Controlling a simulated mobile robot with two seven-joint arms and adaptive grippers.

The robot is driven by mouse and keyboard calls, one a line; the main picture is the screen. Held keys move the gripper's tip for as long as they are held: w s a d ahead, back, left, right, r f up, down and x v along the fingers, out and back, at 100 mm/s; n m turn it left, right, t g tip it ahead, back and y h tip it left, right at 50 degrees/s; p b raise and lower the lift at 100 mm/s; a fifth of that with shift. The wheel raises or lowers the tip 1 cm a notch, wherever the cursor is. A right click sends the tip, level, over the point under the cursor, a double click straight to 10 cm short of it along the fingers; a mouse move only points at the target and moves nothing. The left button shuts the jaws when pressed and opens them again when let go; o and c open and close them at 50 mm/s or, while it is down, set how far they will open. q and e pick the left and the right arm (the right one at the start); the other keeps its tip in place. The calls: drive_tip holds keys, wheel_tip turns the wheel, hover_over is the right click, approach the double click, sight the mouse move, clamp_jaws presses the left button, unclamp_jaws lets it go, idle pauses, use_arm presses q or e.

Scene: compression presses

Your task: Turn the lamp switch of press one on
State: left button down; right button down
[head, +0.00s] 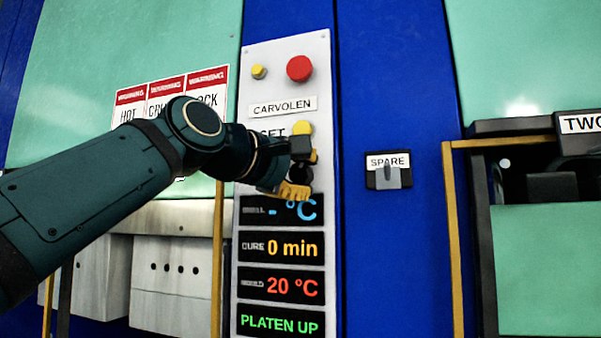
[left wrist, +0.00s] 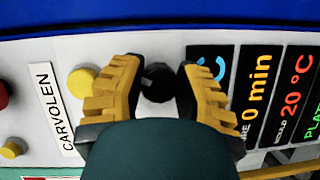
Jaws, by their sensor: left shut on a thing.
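A black round knob (left wrist: 158,82) sits on the grey control panel (head: 285,75), between a yellow button and the displays. My left gripper (head: 300,172) is at this knob, with one yellow-padded finger on each side of it in the left wrist view, shut on it. In the head view the gripper and wrist partly cover the knob, and its label is hidden. I cannot read from these frames whether it is a lamp switch or which way it points. My right gripper is not in view.
The panel also has a red button (head: 299,68), a small yellow button (head: 259,72), a yellow button (head: 302,128) and displays (head: 281,248) reading 0 min, 20 °C and PLATEN UP. A grey switch labelled SPARE (head: 388,177) is on the blue column at right. A press marked TWO stands farther right.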

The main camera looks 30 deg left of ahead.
use_arm(q)
drive_tip(key=shift+m, duration=0.5)
drive_tip(key=c, duration=0.6)
unclamp_jaws()
drive_tip(key=shift+w, duration=0.1)
drive_tip(key=s+a+r, duration=0.1)
drive_tip(key=s, duration=1.1)
drive_tip(key=shift+a+r, duration=0.15)
drive_tip(key=shift+a, duration=0.2)
